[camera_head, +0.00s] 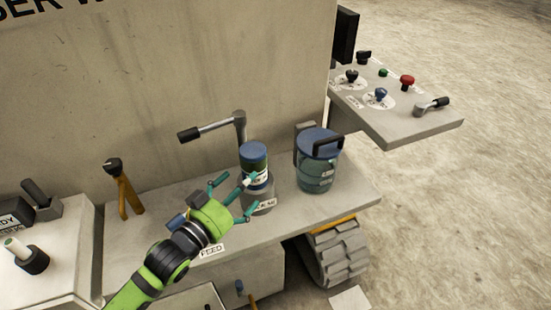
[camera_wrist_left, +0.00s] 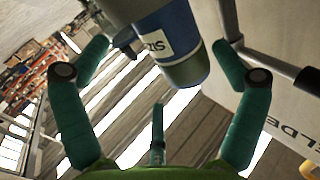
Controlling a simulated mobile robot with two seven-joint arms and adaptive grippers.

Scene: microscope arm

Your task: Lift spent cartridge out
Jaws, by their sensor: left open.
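The spent cartridge (camera_head: 253,158) appears to be the blue-topped cylinder with a white label, standing upright in a grey holder (camera_head: 262,202) on the bench. It also shows in the left wrist view (camera_wrist_left: 178,48), its lower end hidden by nothing of mine there. My left gripper (camera_head: 236,195) is at the cartridge's near left side. Its teal fingers are spread open; in the left wrist view (camera_wrist_left: 161,62) the cartridge lies beyond and between two of them. I cannot tell whether any finger touches it. My right gripper is out of view.
A lever with a black grip (camera_head: 208,128) stands behind the cartridge. A clear blue-lidded canister (camera_head: 319,165) is close on the right. An orange-legged tool (camera_head: 122,188) stands at left. A control panel (camera_head: 425,122) with knobs juts out at upper right. The bench (camera_head: 140,240) has bare room at left.

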